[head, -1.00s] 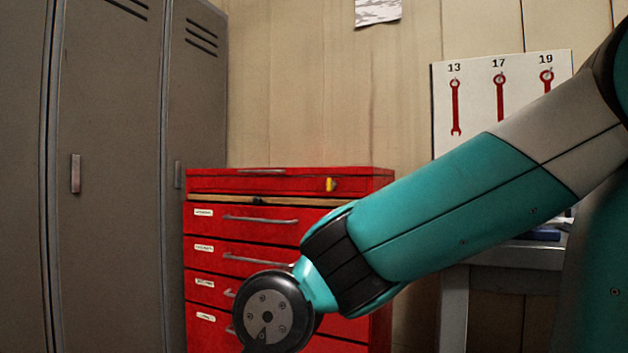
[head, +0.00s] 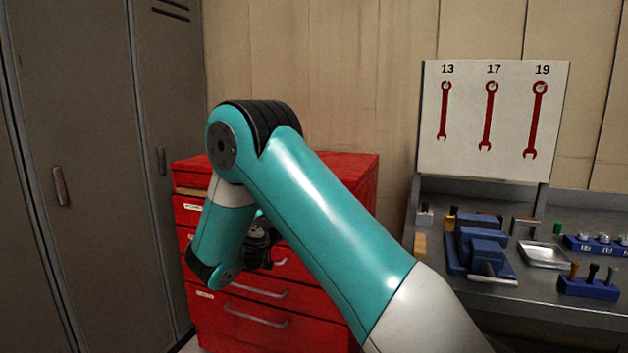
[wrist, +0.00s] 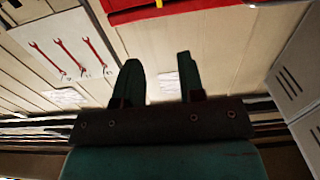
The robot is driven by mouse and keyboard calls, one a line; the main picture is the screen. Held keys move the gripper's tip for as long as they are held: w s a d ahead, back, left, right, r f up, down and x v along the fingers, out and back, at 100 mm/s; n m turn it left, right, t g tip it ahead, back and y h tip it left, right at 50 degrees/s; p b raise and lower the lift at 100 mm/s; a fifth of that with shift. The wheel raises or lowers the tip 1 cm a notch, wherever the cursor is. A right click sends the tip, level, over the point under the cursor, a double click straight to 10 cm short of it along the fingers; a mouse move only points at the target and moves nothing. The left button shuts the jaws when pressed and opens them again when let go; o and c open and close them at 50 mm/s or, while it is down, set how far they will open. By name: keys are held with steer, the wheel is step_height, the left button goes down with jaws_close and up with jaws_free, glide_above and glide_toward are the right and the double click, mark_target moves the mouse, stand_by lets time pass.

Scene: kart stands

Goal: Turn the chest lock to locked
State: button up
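The red tool chest (head: 215,318) stands against the wall, left of centre in the head view, with my arm crossing in front of its upper part. A strip of red at the top of the wrist view (wrist: 175,10) looks like the chest's edge. The chest lock is hidden behind my arm in the head view, and I cannot make it out in the wrist view. My gripper (wrist: 157,60) has its two dark fingers apart with nothing between them. In the head view it is mostly hidden behind my arm, in front of the chest.
Grey lockers (head: 75,130) stand left of the chest. On the right is a metal workbench (head: 540,308) with a blue vise (head: 480,250), a metal tray (head: 545,254) and blue tool holders (head: 588,288). A wrench board (head: 492,165) hangs above it.

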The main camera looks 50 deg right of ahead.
steer(key=p+x, duration=1.2)
steer(key=x, duration=0.5)
steer(key=shift+d, duration=0.1)
jaws_close()
